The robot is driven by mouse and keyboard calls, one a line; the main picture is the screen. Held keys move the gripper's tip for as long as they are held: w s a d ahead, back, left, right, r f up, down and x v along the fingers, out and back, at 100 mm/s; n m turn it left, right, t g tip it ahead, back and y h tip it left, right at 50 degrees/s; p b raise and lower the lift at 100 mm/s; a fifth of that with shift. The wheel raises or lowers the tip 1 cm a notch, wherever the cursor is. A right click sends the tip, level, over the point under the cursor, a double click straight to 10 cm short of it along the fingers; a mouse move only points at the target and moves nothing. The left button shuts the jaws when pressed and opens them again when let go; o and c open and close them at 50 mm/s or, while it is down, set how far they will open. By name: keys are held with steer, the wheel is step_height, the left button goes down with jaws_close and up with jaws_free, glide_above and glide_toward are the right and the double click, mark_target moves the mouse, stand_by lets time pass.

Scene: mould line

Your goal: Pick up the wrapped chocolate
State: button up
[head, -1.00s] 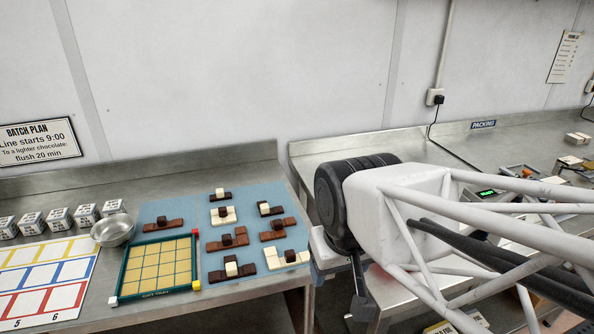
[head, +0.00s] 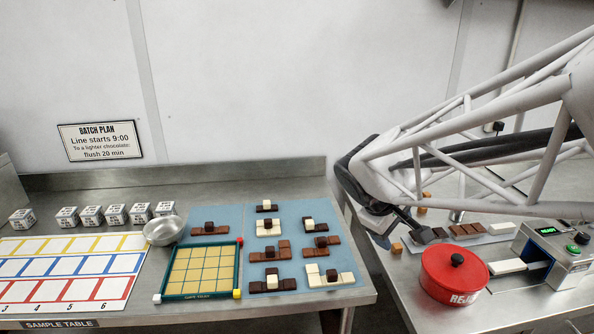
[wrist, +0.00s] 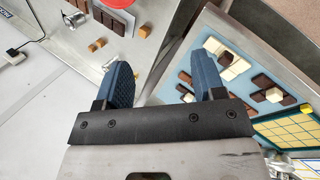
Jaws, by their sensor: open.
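My gripper (wrist: 166,65) is open and empty in the wrist view, its two blue fingers wide apart above the gap between the two benches. In the head view the hand hangs over the left part of the right bench, its fingers not clear. A plain white bar (head: 507,266) lies in front of the machine on that bench. It may be the wrapped chocolate, but I cannot tell. It is right of the hand and apart from it. Brown chocolate bars (head: 466,231) lie on a pale strip behind the red pot. None shows a clear wrapper.
A red lidded pot (head: 452,282) stands beside the white bar. The grey machine (head: 557,256) with a green display is at the right. The left bench holds a green-framed grid tray (head: 240,272), a steel bowl (head: 164,231) and chocolate pieces on blue mats (head: 225,216).

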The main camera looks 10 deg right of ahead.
steer(key=w+d+f+n+t+h, duration=0.1)
steer(key=w+d+f+n+h, duration=0.15)
steer(key=w, duration=0.45)
steer(key=w+d+f+n+h, duration=0.15)
steer(key=w+n, duration=0.25)
steer(key=w, duration=0.4)
steer(key=w+d+f+n+t+h, duration=0.1)
steer(key=w+d+f+n, duration=0.15)
steer(key=w, duration=0.45)
steer(key=w+f+n+t, duration=0.2)
steer(key=w+f+n, duration=0.3)
steer(key=w, duration=0.4)
steer(key=w+f+n+t, duration=0.2)
steer(key=w+f+n, duration=0.3)
steer(key=w, duration=0.4)
steer(key=shift+f+n+t, duration=0.3)
steer(key=shift+f+n, duration=0.1)
steer(key=shift+f, duration=0.3)
steer(key=shift+x, duration=1.2)
steer(key=shift+w+d+f, duration=0.1)
steer(key=shift+d, duration=0.05)
steer(key=shift+x, duration=2.45)
steer(key=shift+d, duration=0.1)
